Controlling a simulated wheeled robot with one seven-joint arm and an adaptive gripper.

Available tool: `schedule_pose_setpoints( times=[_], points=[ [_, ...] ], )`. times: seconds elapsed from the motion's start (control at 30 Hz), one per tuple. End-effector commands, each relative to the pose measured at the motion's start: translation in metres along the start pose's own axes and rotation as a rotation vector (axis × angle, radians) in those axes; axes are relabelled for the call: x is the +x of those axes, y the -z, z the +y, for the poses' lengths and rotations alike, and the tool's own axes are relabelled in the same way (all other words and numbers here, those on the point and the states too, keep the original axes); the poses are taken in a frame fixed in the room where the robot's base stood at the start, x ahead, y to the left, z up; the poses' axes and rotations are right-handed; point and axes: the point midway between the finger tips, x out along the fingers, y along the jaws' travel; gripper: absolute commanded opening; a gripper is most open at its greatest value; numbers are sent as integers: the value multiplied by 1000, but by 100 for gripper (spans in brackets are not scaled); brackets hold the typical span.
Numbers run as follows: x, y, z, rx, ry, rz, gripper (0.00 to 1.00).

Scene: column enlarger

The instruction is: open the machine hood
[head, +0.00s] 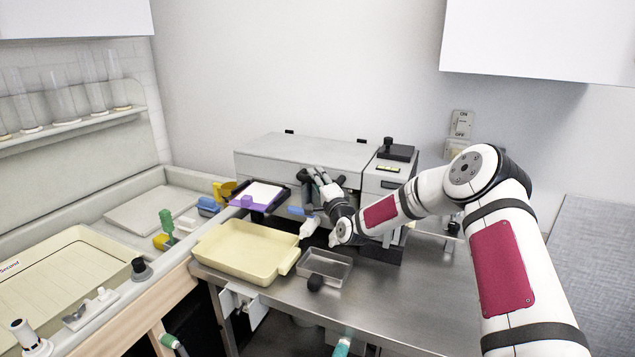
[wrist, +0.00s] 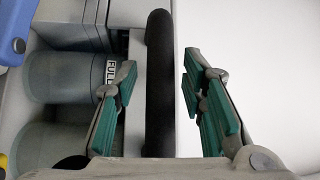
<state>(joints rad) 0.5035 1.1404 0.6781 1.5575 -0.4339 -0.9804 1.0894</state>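The machine (head: 392,176) stands against the back wall in the head view. Its grey hood (head: 300,149) lies flat and looks closed. My gripper (head: 322,176) is at the hood's front edge and hides part of it. In the wrist view, my gripper (wrist: 158,90) is open, with a green-padded finger on each side of a black bar handle (wrist: 160,85). Gaps show between the bar and both fingers, so neither appears to touch it. The hood's pale surface (wrist: 250,45) fills the right of that view. The handle is hidden behind my gripper in the head view.
In front of the machine are a cream tray (head: 246,280) and a small clear tray (head: 325,280). A purple-edged tray (head: 260,210) sits left of my gripper. Grey canisters (wrist: 60,75) show beside the left finger. The metal counter (head: 415,300) is clear at front right.

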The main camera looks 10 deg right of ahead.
Motion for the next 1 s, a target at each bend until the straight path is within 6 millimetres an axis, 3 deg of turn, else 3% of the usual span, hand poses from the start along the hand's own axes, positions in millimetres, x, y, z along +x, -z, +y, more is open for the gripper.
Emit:
schedule_pose_setpoints(
  times=[0.03, 0.13, 0.67, 0.87, 1.0],
  points=[
    [0, 0, 0, 0, 0, 0, 21],
    [0, 0, 0, 0, 0, 0, 0],
    [1, 1, -14, 24, -22, 0, 0],
    [3, 4, -34, 57, -53, 1, 0],
    [6, 8, -61, 110, -104, 1, 0]
  ],
)
